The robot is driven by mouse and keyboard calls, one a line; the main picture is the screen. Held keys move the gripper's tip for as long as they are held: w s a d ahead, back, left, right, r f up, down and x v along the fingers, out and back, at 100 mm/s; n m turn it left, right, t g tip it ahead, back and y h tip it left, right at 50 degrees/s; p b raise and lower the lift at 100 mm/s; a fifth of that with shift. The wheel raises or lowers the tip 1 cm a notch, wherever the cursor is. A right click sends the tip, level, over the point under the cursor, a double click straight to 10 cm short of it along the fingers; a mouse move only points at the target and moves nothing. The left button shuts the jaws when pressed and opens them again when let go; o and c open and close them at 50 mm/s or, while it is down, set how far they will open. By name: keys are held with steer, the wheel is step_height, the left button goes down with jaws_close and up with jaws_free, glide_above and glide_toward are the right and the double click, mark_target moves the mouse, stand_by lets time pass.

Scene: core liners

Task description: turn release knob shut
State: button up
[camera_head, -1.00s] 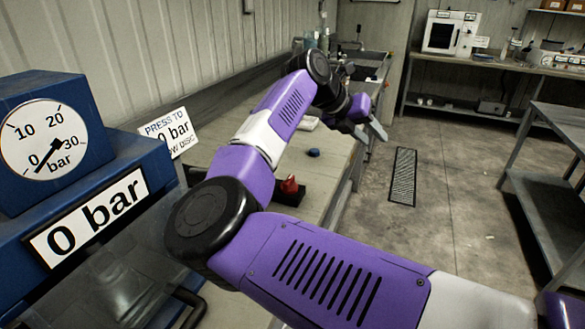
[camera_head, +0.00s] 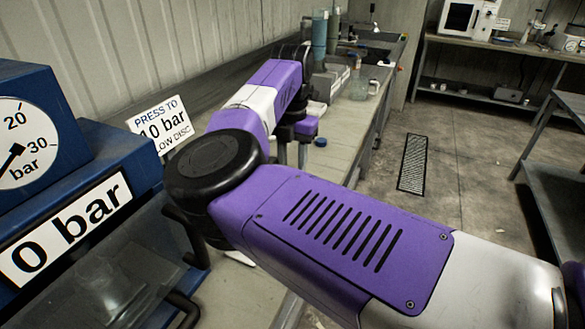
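The release knob is not visible now; my purple arm covers the stretch of bench where a red knob on a dark base showed before. My gripper (camera_head: 292,154) points down over the bench beyond my black elbow joint. Its two grey fingers stand apart with a gap between them, and their tips are hidden behind my arm. The blue press (camera_head: 110,150) is at the left. Its round gauge (camera_head: 22,125) is partly cut off by the picture edge. Its plate (camera_head: 68,228) reads "0 bar".
A sign (camera_head: 158,125) reading "PRESS TO 10 bar" stands behind the press. A small blue disc (camera_head: 320,142) lies on the bench (camera_head: 345,132) beyond my gripper. A clear jug (camera_head: 361,88) and grey-blue cylinders (camera_head: 320,38) stand farther back. A floor grate (camera_head: 414,163) lies right, with open floor around it.

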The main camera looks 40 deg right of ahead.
steer(key=shift+f, duration=1.25)
jaws_close()
